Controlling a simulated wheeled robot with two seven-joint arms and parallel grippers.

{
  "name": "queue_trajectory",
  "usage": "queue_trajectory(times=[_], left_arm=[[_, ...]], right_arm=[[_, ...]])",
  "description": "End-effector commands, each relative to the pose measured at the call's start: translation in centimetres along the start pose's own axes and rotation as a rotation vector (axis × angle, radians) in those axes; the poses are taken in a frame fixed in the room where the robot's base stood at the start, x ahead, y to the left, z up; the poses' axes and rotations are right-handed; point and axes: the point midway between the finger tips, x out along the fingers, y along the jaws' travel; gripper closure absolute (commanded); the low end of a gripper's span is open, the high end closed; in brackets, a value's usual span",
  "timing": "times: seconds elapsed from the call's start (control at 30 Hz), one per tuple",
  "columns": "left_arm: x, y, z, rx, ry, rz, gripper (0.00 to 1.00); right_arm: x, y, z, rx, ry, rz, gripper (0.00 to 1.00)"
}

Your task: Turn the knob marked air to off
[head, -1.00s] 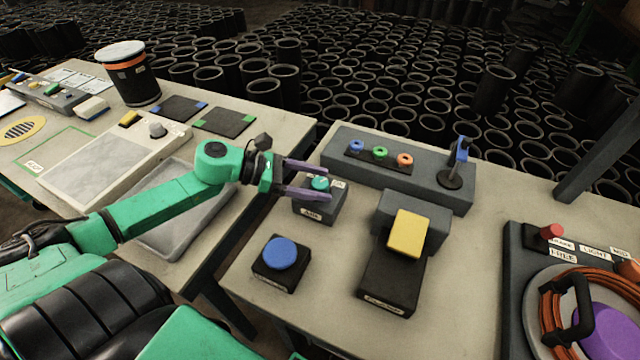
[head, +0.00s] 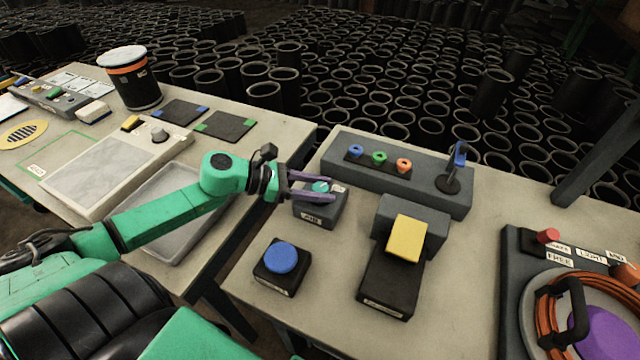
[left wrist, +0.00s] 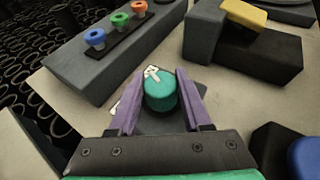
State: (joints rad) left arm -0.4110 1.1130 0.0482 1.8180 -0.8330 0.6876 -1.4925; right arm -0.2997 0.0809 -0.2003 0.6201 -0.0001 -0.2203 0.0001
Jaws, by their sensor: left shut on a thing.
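The air knob (head: 320,186) is a small teal-green round knob on top of a dark grey box (head: 322,212) with a white label on its front. In the left wrist view the knob (left wrist: 160,92) sits between the purple fingers, with a white label partly showing behind it. My left gripper (head: 312,187) has its fingers on either side of the knob and is shut on it. The writing on the label by the knob is too small to read. My right gripper is not in view.
Behind the box is a grey block with blue, green and orange rings (head: 380,156). A black box with a blue button (head: 281,257) stands in front, and a yellow pedal (head: 407,238) to the right. A reel of orange cable (head: 552,300) lies at the far right.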

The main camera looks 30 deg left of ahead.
Motion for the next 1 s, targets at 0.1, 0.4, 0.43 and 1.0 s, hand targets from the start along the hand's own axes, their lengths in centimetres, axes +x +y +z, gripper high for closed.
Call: queue_trajectory(times=[0.1, 0.4, 0.43, 1.0], left_arm=[[-0.2, -0.1, 0.5, -0.030, -0.001, 0.058, 1.00], [-0.4, -0.1, 0.9, -0.126, -0.001, 0.292, 1.00], [-0.4, -0.1, 0.9, -0.137, -0.001, 0.318, 1.00], [-0.1, -0.1, 0.7, -0.325, -0.001, 0.770, 1.00]], right_arm=[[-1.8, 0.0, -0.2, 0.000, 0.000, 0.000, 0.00], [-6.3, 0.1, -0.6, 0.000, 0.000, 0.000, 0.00], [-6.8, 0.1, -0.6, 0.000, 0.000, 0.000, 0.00], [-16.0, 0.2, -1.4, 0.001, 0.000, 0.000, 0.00]])
